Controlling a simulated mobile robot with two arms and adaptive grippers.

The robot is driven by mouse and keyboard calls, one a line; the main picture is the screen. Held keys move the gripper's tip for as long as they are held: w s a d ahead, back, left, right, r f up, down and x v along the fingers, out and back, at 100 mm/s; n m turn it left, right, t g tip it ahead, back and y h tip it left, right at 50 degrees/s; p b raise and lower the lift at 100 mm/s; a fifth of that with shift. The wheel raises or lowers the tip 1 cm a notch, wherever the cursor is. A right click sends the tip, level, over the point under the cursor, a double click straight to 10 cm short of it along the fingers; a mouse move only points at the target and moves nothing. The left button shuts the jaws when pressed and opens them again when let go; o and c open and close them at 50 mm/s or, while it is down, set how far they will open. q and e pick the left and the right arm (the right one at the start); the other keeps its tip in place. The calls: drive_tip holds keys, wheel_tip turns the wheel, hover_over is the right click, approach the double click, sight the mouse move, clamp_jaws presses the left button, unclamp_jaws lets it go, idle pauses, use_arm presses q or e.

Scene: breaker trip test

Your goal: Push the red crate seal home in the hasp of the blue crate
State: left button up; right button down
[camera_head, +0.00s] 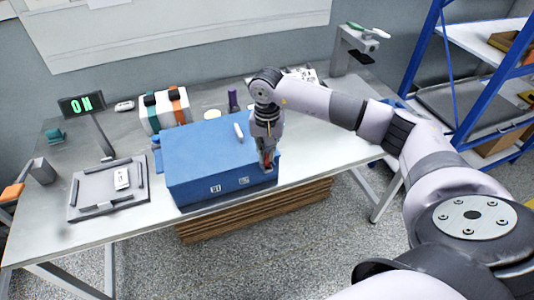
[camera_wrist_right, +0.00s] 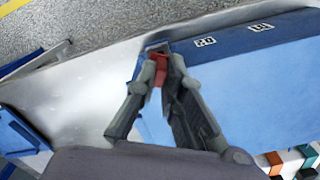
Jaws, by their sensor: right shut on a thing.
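The blue crate (camera_head: 205,150) stands on the workbench, and its blue top and labelled side (camera_wrist_right: 240,60) also fill the right of the right wrist view. My right gripper (camera_head: 267,160) points down at the crate's front right corner. In the right wrist view the gripper (camera_wrist_right: 160,72) is shut on the small red crate seal (camera_wrist_right: 157,71). The seal is at the hasp (camera_wrist_right: 156,46) on the crate's edge. The fingers hide part of both, so I cannot tell how deep the seal sits.
The grey workbench (camera_head: 110,225) has a grey tray (camera_head: 90,200) and an "ON" display (camera_head: 82,104) at left. A striped rack (camera_head: 165,108) and a purple bottle (camera_head: 233,100) stand behind the crate. A blue shelf unit (camera_head: 470,120) is at right. The bench right of the crate looks clear.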

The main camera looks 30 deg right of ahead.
use_arm(q)
drive_tip(key=shift+f+b, duration=2.25)
idle(5.8)
